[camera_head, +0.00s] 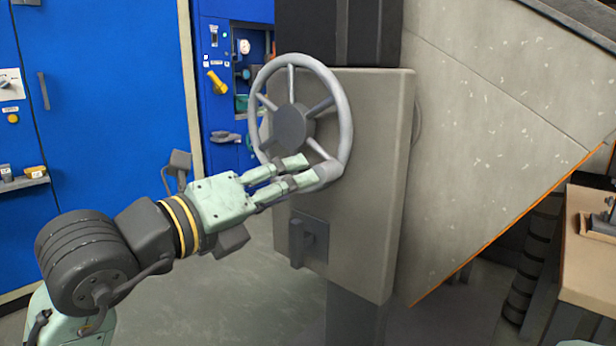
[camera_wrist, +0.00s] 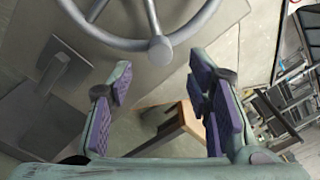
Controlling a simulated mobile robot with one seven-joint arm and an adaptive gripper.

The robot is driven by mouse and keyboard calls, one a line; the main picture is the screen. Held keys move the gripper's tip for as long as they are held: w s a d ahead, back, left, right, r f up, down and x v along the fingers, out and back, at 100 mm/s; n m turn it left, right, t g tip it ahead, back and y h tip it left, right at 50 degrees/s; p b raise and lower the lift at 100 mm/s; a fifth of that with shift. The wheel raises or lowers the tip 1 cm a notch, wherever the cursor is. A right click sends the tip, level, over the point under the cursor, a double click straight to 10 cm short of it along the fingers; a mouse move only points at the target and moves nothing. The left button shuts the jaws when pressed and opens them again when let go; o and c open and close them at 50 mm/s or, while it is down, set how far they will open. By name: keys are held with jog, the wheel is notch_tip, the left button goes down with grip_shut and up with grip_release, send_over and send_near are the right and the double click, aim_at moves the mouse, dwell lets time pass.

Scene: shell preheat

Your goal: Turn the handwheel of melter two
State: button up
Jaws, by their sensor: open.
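The grey handwheel (camera_head: 341,104) with several spokes and a dark round hub (camera_head: 292,126) is mounted on the front of a grey box-shaped housing (camera_head: 378,160). No number marking it as melter two is readable. My gripper (camera_head: 318,169) is in front of the lower part of the wheel, its fingers pointing at the lower right of the rim. In the wrist view the handwheel (camera_wrist: 158,47) crosses the top, and my gripper (camera_wrist: 165,92) shows two spread fingers with purple pads. Nothing is between the pads, and the rim lies beyond the fingertips. Whether a finger touches the rim cannot be told.
A dark lever handle (camera_head: 308,241) sticks out of the housing below the wheel. Blue cabinets (camera_head: 105,90) stand at the left. A slanted grey panel (camera_head: 490,130) with an orange edge is at the right, near a wooden-topped bench (camera_head: 588,270). Grey floor shows below my arm.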

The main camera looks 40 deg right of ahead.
jog(key=shift+s+a, duration=0.2)
jog(key=shift+a, duration=2.15)
